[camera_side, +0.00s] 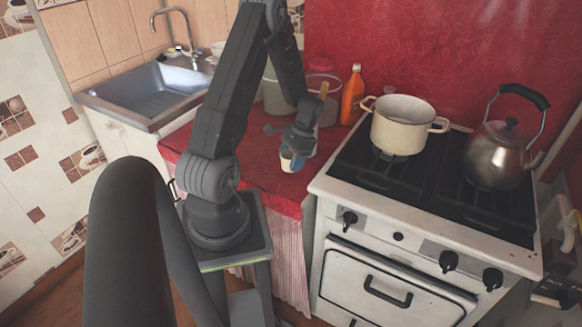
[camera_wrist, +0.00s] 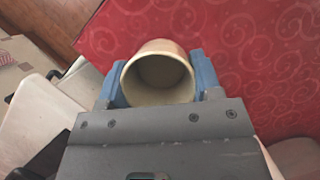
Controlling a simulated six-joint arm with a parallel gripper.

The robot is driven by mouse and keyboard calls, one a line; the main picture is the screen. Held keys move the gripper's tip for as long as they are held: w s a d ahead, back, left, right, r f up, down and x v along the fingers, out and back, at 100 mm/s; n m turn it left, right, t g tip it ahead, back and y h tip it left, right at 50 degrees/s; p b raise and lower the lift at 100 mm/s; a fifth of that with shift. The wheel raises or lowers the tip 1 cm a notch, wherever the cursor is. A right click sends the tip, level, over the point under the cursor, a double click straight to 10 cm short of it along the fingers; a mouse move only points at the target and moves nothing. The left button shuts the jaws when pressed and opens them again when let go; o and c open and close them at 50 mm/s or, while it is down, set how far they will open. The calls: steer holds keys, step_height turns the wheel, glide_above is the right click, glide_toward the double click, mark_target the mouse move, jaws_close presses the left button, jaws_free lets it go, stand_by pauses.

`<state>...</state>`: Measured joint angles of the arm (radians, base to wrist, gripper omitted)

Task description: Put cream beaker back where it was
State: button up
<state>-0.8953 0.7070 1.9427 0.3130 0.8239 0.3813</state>
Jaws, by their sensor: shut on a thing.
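The cream beaker (camera_wrist: 157,72) is between the blue fingers of my gripper (camera_wrist: 160,85) in the wrist view, with its open mouth facing the camera and its inside looking empty. In the side view the beaker (camera_side: 288,161) is small and pale, at the front part of the red oilcloth counter (camera_side: 262,178). My gripper (camera_side: 297,160) is shut on it, one blue finger showing at its right side. I cannot tell whether the beaker's base touches the counter.
The stove (camera_side: 330,183) stands right of the counter, with a cream pot (camera_side: 402,130) and a kettle (camera_side: 497,160) on it. An orange bottle (camera_side: 352,97) and pale containers (camera_side: 277,98) stand behind my gripper. A sink (camera_side: 150,92) is at left. The counter's front edge is close.

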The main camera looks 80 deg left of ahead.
steer(key=shift+f, duration=1.4)
steer(key=shift+f, duration=0.2)
steer(key=o, duration=0.9)
steer(key=shift+o, duration=0.2)
